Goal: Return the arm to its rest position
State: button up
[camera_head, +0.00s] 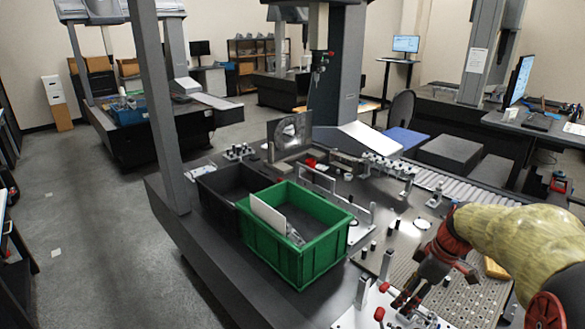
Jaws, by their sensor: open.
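My arm comes in from the right edge, with a worn yellow-green link and dark red wrist parts. My gripper (404,299) is at the lower right, pointing down over the front of the dark machine table (330,301). It is open, and I see nothing held in it. Its fingertips are small and partly mixed with the fixture parts behind them, so I cannot tell whether they touch anything.
A green crate (272,262) holding a pale panel (268,217) stands left of my gripper, beside a black bin (216,203). A perforated plate (455,298) and red-knobbed clamps (362,290) are close to my gripper. A grey column rises behind. Floor at left is clear.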

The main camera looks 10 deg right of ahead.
jog(key=s+a+r+m+t+h, duration=0.1)
jog(key=s+a+r+m, duration=0.3)
jog(key=s+a, duration=0.5)
jog(key=s+a+r+m+t+h+p, duration=0.1)
jog(key=s+a+r+m+t, duration=0.1)
jog(key=s+a+r+m, duration=0.3)
jog(key=s+a+r, duration=0.1)
jog(key=s+a, duration=0.2)
jog(key=a, duration=0.1)
jog(key=shift+s+a+t, duration=0.3)
jog(key=shift+s, duration=0.05)
jog(key=shift+r, duration=0.1)
dwell(0.3)
